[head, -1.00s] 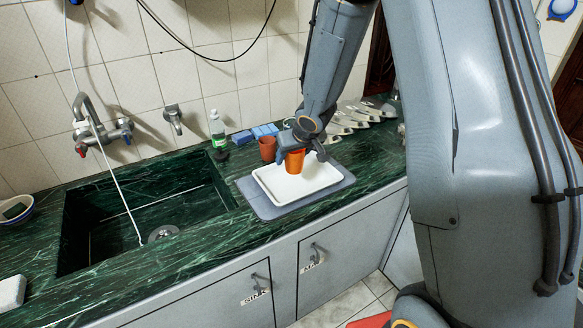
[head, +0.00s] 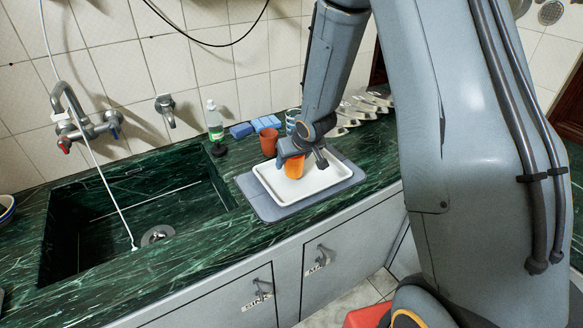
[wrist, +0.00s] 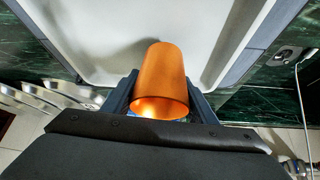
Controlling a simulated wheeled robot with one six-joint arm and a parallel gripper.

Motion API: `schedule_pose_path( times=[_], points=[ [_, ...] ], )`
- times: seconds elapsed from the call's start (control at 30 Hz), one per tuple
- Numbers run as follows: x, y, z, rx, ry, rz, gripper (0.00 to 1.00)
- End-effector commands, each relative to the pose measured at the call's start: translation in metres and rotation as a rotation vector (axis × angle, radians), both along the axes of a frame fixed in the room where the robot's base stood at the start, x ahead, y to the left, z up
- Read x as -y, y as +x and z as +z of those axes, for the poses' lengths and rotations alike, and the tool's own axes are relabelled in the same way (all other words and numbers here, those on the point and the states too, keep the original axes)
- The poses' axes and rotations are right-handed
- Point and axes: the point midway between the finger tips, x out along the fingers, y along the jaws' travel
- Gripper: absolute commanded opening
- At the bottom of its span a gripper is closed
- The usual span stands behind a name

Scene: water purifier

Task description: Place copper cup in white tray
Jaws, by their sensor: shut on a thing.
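The copper cup (head: 294,166) is a shiny orange tumbler over the white tray (head: 318,184). My gripper (head: 300,156) is shut on it, with a finger on each side. In the wrist view the cup (wrist: 160,82) sits between the two dark fingers (wrist: 158,98), with the white tray (wrist: 218,20) behind it. The tray lies on a grey mat (head: 262,204) on the counter. I cannot tell whether the cup's base touches the tray.
A duller reddish-brown cup (head: 268,142) stands behind the tray. Blue sponges (head: 265,123) and a clear green-labelled bottle (head: 214,120) are near the wall. The sink (head: 140,200) is left. Metal utensils (head: 362,106) lie at the right back.

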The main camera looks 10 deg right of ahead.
Motion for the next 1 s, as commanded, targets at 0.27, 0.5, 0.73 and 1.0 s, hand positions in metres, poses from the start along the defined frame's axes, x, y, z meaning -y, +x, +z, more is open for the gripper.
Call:
schedule_pose_path(
  times=[0.27,0.5,0.73,1.0],
  points=[
    [0.001,0.001,-0.021,0.002,0.001,-0.002,0.28],
    [0.002,0.001,-0.022,0.001,0.000,-0.002,0.28],
    [0.002,0.000,-0.023,0.001,0.000,-0.002,0.71],
    [0.002,0.000,-0.022,0.001,0.000,-0.002,0.71]
  ],
)
